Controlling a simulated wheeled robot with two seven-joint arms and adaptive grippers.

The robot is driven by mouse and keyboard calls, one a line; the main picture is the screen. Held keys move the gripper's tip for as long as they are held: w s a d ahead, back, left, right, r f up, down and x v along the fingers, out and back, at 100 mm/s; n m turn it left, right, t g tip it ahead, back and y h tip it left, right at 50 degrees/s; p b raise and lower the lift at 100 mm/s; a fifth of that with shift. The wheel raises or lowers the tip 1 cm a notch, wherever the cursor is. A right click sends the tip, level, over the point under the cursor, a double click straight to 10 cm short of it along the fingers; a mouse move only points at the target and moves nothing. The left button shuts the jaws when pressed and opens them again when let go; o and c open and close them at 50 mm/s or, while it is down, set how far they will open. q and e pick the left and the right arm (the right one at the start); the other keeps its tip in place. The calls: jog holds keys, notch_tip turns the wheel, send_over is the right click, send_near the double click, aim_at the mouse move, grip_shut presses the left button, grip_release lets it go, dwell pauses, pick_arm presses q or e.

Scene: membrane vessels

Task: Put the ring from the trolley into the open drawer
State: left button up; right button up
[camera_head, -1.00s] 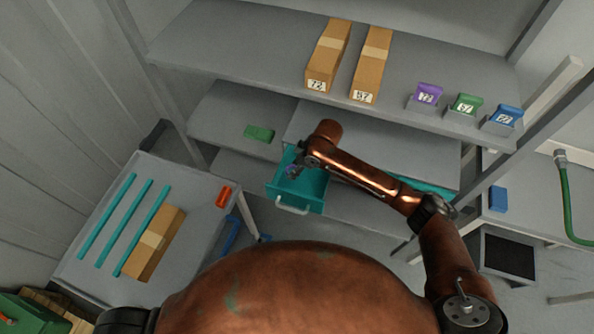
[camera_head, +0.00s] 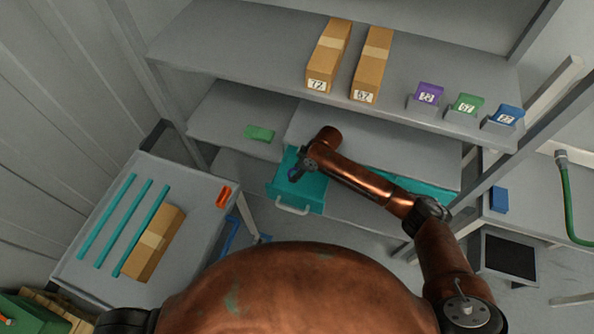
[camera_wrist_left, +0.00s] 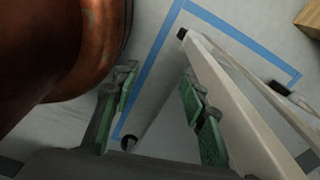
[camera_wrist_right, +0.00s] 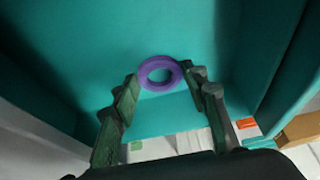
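A purple ring (camera_wrist_right: 146,77) shows in the right wrist view against the teal inside of the open drawer (camera_head: 312,187). It appears beyond and between the fingertips, seemingly on the drawer floor; exact contact is hard to tell. My right gripper (camera_wrist_right: 160,75) reaches over the drawer, pointing down into it, with its fingers spread. In the head view, the right gripper (camera_head: 297,168) partly hides the ring. My left gripper (camera_wrist_left: 160,80) is open and empty above the floor, outside the head view.
The trolley (camera_head: 205,205) at left carries teal bars, a cardboard box (camera_head: 142,255) and an orange part (camera_head: 223,196). A shelf (camera_head: 225,50) with two boxes and several coloured bins overhangs behind the drawer. A green piece (camera_head: 259,134) lies on the shelf beside the drawer.

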jog(key=o, duration=0.3)
jog(key=p+v, duration=0.1)
jog(key=v, duration=1.1)
jog(key=shift+r, duration=0.15)
dwell(0.9)
